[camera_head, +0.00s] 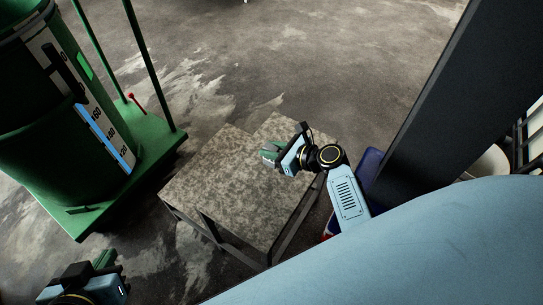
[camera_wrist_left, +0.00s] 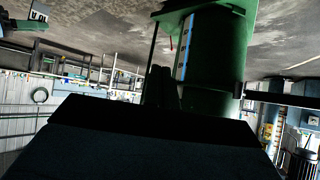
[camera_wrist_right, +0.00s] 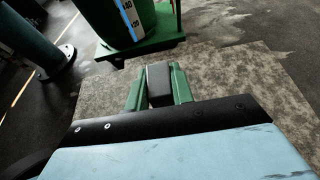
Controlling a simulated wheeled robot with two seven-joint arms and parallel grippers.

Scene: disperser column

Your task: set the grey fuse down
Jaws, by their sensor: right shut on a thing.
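The grey fuse (camera_wrist_right: 158,84) is a small dark grey block between the green fingers of my right gripper (camera_wrist_right: 159,88) in the right wrist view. In the head view my right gripper (camera_head: 268,153) is over the right part of the speckled table (camera_head: 215,185); the fuse is hard to make out there. I cannot tell whether the fuse touches the tabletop. My left gripper (camera_head: 104,261) is at the lower left of the head view, away from the table. In the left wrist view its dark fingers (camera_wrist_left: 160,86) are close together with nothing visible between them.
A green column (camera_head: 60,110) with a blue and white scale stands on a green base (camera_head: 155,145) left of the table. A dark post (camera_head: 450,90) and a blue bin (camera_head: 368,168) are at the right. The table's left part is bare.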

